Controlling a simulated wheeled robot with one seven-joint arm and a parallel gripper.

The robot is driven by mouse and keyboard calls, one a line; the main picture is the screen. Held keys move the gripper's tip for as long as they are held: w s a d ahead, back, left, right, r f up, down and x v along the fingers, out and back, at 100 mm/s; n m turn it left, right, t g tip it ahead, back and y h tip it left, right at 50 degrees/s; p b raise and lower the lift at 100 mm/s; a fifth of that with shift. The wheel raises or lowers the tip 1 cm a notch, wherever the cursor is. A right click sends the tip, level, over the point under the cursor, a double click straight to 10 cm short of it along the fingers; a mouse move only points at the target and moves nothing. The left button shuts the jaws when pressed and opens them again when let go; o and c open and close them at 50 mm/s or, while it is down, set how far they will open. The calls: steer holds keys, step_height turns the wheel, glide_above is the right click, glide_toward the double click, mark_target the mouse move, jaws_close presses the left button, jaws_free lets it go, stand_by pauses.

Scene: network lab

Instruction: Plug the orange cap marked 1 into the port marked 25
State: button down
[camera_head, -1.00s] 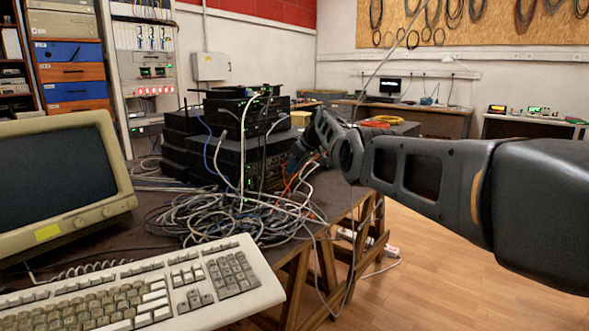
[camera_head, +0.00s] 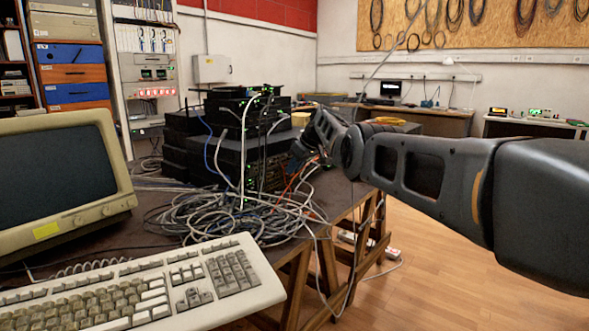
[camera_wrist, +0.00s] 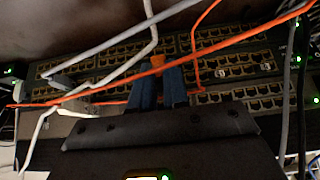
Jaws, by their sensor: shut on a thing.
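In the wrist view, my gripper (camera_wrist: 159,88) has two blue fingers shut on a small orange cap (camera_wrist: 158,61). The cap's tip points at the rows of ports on the black switch (camera_wrist: 240,58). An orange cable (camera_wrist: 230,42) crosses close by, and I cannot tell whether it touches the cap. The cap's mark and the port numbers are too small to read, so I cannot pick out port 25. I cannot tell whether the cap is in a port. In the head view, my arm reaches to the right side of the equipment stack (camera_head: 235,150), and the fingertips are hidden there.
Grey and white cables (camera_wrist: 120,35) hang across the ports. A tangle of cables (camera_head: 235,215) lies on the table before the stack. An old monitor (camera_head: 60,180) and a keyboard (camera_head: 140,290) stand at the left. The floor (camera_head: 440,250) at the right is open.

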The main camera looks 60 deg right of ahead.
steer(key=c, duration=1)
jaws_free()
steer(key=shift+c, duration=0.2)
steer(key=p+v, duration=0.2)
steer(key=v, duration=0.5)
steer(key=shift+s+r, duration=0.15)
steer(key=shift+r, duration=0.15)
